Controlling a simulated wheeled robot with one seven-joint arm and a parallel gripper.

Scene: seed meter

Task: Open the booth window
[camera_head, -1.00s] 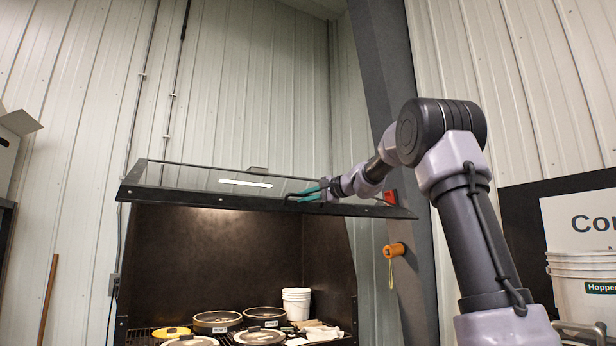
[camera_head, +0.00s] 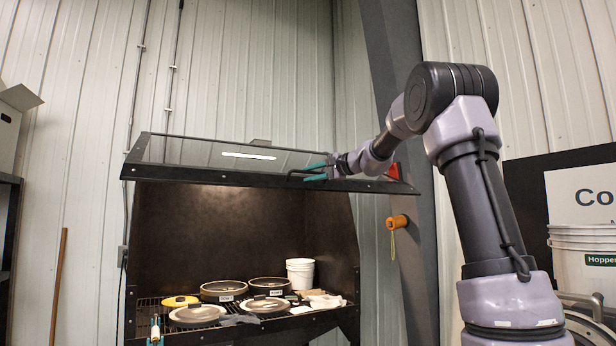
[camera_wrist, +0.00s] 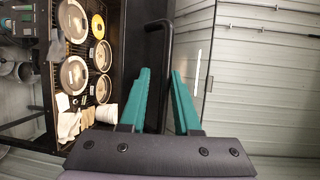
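The booth window (camera_head: 205,152), a clear pane in a black frame, is swung up and stands out nearly level above the booth opening in the head view. Its black bar handle (camera_head: 296,173) is on the front part, right of the middle. My gripper (camera_head: 316,173) has teal fingers and reaches the handle from the right. The fingers stand apart above and below the bar. In the wrist view my gripper (camera_wrist: 163,98) is open, and the handle (camera_wrist: 157,25) runs into the gap between the fingers. Contact with the fingers cannot be told.
A dark post (camera_head: 395,130) with an orange knob (camera_head: 396,222) stands right of the booth. A hopper bucket (camera_head: 585,262) is at the far right.

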